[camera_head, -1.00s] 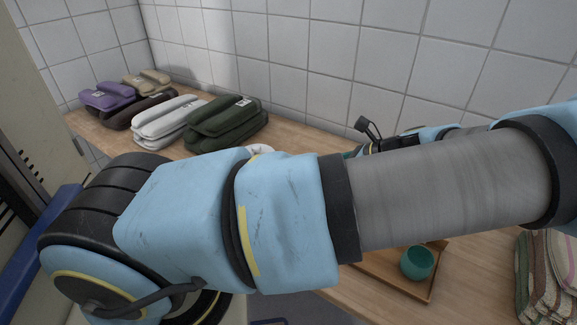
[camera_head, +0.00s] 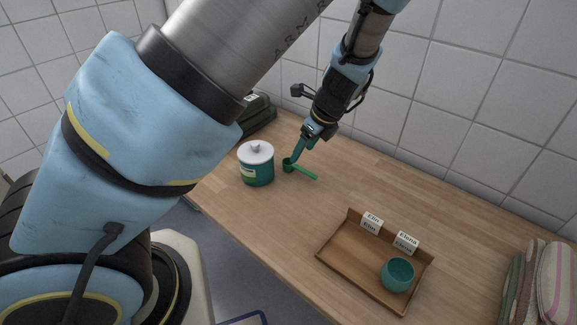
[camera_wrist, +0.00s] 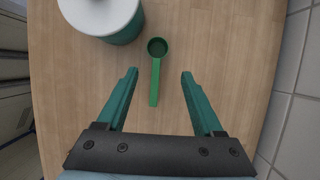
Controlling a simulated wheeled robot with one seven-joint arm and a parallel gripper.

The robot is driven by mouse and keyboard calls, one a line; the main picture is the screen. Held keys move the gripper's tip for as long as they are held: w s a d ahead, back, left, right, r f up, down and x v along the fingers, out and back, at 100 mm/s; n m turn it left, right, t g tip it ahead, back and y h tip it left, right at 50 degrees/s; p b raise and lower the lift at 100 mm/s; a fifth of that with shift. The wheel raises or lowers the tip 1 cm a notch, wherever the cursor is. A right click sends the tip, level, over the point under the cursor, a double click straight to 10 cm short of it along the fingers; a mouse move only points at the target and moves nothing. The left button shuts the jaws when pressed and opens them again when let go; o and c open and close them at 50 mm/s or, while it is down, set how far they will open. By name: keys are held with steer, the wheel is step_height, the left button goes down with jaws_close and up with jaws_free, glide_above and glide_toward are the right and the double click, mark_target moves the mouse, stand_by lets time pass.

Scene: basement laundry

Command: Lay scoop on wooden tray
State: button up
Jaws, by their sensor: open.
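The green scoop (camera_head: 302,171) lies on the wooden counter, its round bowl beside the canister and its handle pointing right in the head view. In the wrist view the scoop (camera_wrist: 156,72) lies ahead of and between the fingertips, handle towards my gripper (camera_wrist: 158,75). My gripper (camera_head: 296,160) is open, with green fingers, and holds nothing. It is close to the scoop in the head view; whether it touches cannot be told. The wooden tray (camera_head: 345,256) lies nearer on the counter, with a teal cup (camera_head: 397,274) in its right part and two name cards (camera_head: 372,223) at its back edge.
A teal canister with a white lid (camera_head: 256,164) stands just left of the scoop; it also shows in the wrist view (camera_wrist: 118,18). Folded cloths (camera_head: 541,285) lie at the right. A tiled wall (camera_head: 440,120) bounds the counter behind. The tray's left part is clear.

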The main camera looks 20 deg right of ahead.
mark_target(294, 165)
steer(key=shift+a+p+x, duration=0.1)
steer(key=shift+p+x, duration=0.25)
steer(key=shift+x, duration=1.2)
steer(key=shift+a+p+x, duration=0.15)
steer(key=shift+p+x, duration=0.15)
steer(key=shift+x, duration=1.2)
steer(key=shift+s, duration=0.15)
jaws_close()
